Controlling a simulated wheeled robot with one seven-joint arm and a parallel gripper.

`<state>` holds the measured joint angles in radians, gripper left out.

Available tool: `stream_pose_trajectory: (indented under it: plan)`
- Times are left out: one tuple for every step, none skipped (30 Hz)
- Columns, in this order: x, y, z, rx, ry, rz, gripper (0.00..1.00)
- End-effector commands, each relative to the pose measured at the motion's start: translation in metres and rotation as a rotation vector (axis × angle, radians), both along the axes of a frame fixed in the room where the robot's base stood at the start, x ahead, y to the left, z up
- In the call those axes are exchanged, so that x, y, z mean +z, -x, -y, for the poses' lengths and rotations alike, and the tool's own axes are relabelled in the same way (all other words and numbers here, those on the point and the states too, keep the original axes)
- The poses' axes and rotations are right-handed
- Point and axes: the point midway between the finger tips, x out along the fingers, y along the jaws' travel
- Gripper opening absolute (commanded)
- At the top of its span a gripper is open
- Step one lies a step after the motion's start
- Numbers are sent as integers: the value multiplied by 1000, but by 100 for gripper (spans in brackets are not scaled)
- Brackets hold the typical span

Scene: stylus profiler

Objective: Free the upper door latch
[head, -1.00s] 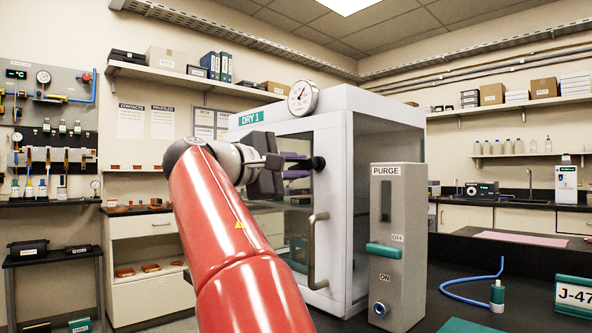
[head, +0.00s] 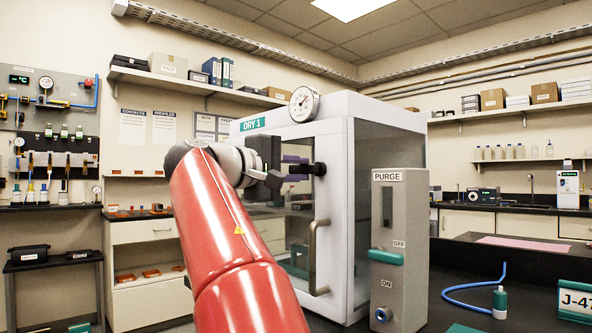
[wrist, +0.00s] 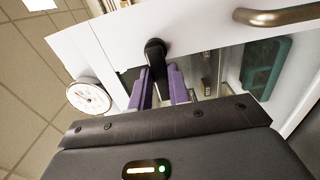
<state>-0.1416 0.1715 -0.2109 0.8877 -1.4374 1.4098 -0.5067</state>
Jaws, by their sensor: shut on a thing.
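The upper door latch (wrist: 155,50) is a black handle on the white door frame of the DRY 1 cabinet (head: 338,150). Its dark knob end (head: 319,169) shows in the head view at the upper part of the door. My gripper (wrist: 159,76) has its two purple fingers on either side of the latch handle in the wrist view, shut on it. In the head view my gripper (head: 295,169) reaches the latch from the left, and the fingers are partly hidden by the dark gripper body. The door looks closed against the cabinet.
A metal door handle (head: 315,255) sits below the latch. A grey PURGE box (head: 398,225) with a teal lever (head: 386,257) stands just right of the door. A round gauge (head: 304,104) sits on the cabinet top. A blue hose (head: 462,294) lies on the dark bench.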

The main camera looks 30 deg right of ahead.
Motion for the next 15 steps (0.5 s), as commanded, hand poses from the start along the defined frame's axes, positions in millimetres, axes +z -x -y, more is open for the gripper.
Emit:
stream_pose_trajectory:
  plan:
    - [0,0,0,0,-1,2,0]
    - [0,0,0,0,-1,2,19]
    - [0,0,0,0,-1,2,25]
    - [0,0,0,0,0,1,29]
    - [0,0,0,0,0,1,32]
    - [0,0,0,0,0,1,38]
    - [0,0,0,0,0,1,40]
    - [0,0,0,0,0,1,40]
    - [0,0,0,0,0,0,40]
    - [0,0,0,0,0,0,40]
    - [0,0,0,0,0,0,40]
    - [0,0,0,0,0,0,40]
    - [0,0,0,0,0,0,40]
    - [0,0,0,0,0,0,40]
    - [0,0,-1,0,0,0,40]
